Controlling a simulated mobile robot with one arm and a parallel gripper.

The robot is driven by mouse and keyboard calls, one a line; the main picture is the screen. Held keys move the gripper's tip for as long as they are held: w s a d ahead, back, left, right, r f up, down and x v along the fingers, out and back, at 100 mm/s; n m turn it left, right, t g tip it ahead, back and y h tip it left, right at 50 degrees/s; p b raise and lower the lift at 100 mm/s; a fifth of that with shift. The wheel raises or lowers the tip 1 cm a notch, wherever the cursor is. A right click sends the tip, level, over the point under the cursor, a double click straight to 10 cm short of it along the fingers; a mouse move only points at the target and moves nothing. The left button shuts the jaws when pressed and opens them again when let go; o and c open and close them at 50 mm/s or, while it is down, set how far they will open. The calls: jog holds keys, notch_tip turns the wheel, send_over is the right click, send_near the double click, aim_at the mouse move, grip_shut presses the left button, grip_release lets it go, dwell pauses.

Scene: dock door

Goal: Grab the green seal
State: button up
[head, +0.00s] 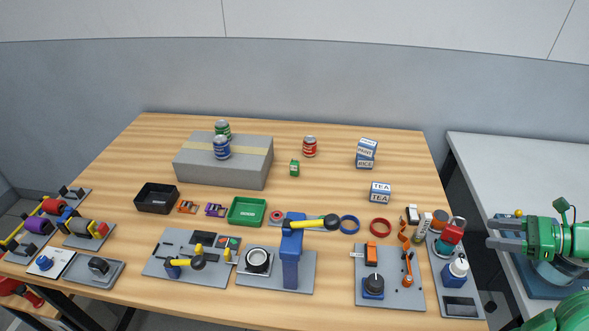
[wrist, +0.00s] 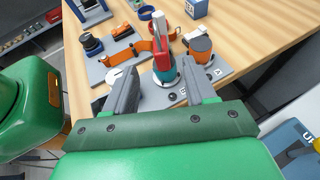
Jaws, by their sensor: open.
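A small green item (head: 294,168) with a pale mark stands on the table right of the grey box; it is too small to tell for sure whether it is the green seal. My gripper (head: 492,234) is open and empty beyond the table's right edge, far from this item. In the wrist view my gripper (wrist: 160,97) has its fingers apart. Beyond them stands a red upright part (wrist: 160,48) with a teal-green round base (wrist: 165,77), on a grey plate; it also shows in the head view (head: 452,234).
The grey box (head: 222,177) carries two cans. A green tray (head: 247,212), a black tray (head: 156,198) and orange and purple small items lie in the middle. A blue post (head: 291,262) rises at the front. An orange-topped cylinder (wrist: 201,48) stands by the red part.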

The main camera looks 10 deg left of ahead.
notch_tip(320, 180, up, 5)
jog(key=w+a+n+g, duration=0.2)
jog(key=w+a, duration=1.5)
jog(key=w, duration=0.2)
jog(key=n+g, duration=0.1)
jog(key=g, duration=0.1)
send_over(295, 168)
jog(key=d, duration=0.6)
jog(key=shift+y, duration=0.4)
jog(key=f, duration=1.2)
jog(key=shift+w+a+f, duration=0.2)
jog(key=shift+w+a, duration=0.05)
jog(key=shift+a, duration=0.1)
jog(key=shift+a+f, duration=0.1)
jog(key=shift+f, duration=0.4)
jog(key=shift+r+x, duration=0.2)
jog(key=shift+x, duration=1.7)
jog(key=shift+r+x, duration=0.2)
jog(key=shift+x, duration=1.65)
jog(key=shift+w+a, duration=0.1)
jog(key=shift+a, duration=0.05)
grip_shut()
